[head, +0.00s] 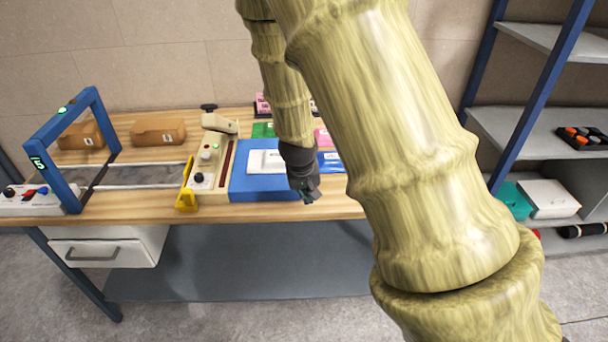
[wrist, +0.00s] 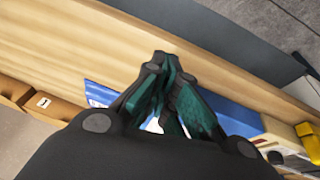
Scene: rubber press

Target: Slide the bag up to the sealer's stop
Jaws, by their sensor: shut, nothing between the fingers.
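The white bag (head: 262,160) lies flat on a blue platform (head: 258,188) on the wooden bench. The cream sealer (head: 208,158), with a dark red strip along its side, stands directly left of the platform. A yellow bracket (head: 186,190) is at the sealer's front left; I cannot tell which part is the stop. My gripper (head: 308,194) is at the platform's front right, right of the bag and apart from it in the picture. In the wrist view my gripper (wrist: 168,62) is shut and empty; it hides most of the bag, with white patches showing between the fingers.
A blue arch (head: 62,190) stands over a grey conveyor (head: 142,174) at left. Two cardboard boxes (head: 158,131) sit behind it. Green (head: 263,130) and pink (head: 321,137) items lie behind the platform. A blue packet (head: 330,162) lies at its right.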

